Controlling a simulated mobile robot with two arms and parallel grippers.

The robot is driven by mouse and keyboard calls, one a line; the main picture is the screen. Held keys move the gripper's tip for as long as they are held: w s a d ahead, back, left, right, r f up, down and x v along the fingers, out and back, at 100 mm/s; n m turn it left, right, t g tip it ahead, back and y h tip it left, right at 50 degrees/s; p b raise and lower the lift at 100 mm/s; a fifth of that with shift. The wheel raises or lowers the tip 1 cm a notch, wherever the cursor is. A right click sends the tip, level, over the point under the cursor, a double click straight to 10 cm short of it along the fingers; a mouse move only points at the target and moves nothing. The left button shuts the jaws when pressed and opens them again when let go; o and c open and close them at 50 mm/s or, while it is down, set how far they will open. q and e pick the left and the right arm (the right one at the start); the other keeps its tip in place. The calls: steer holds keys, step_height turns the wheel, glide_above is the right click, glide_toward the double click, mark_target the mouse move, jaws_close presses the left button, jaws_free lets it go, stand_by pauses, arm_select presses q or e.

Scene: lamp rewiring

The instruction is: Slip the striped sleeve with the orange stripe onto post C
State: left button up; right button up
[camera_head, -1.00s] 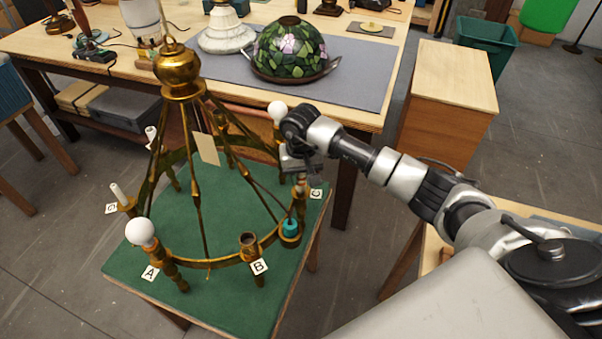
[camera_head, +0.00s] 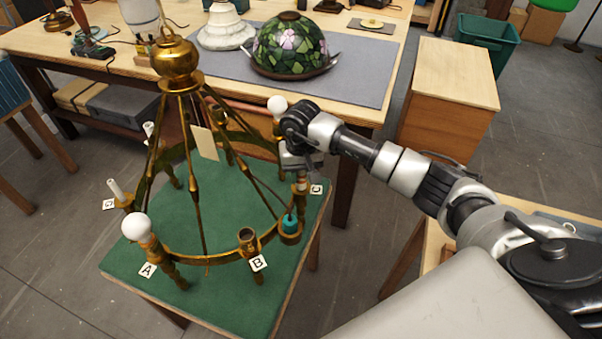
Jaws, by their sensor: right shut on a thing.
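A brass ring chandelier frame (camera_head: 204,259) stands on a green-topped table. My right gripper (camera_head: 301,174) points down at the right side of the ring, beside the label C (camera_head: 316,189). It is shut on a small pale sleeve with a reddish-orange band (camera_head: 301,184), which shows just below the fingers. The sleeve is upright over the post place at C. The fingers hide its top, and I cannot tell whether it is around the post or just above it. A teal piece (camera_head: 290,222) sits in the neighbouring cup. My left gripper is not in view.
White bulbs stand at A (camera_head: 134,227) and at the back right of the ring (camera_head: 277,105). The cup at B (camera_head: 247,236) looks empty. Sloping brass rods and a hanging tag (camera_head: 204,142) are left of my gripper. A workbench with a stained-glass shade (camera_head: 288,47) stands behind.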

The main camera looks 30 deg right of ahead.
steer(key=shift+f+b, duration=0.1)
steer(key=shift+b, duration=0.2)
stand_by(0.5)
steer(key=o, duration=1)
steer(key=shift+c, duration=0.2)
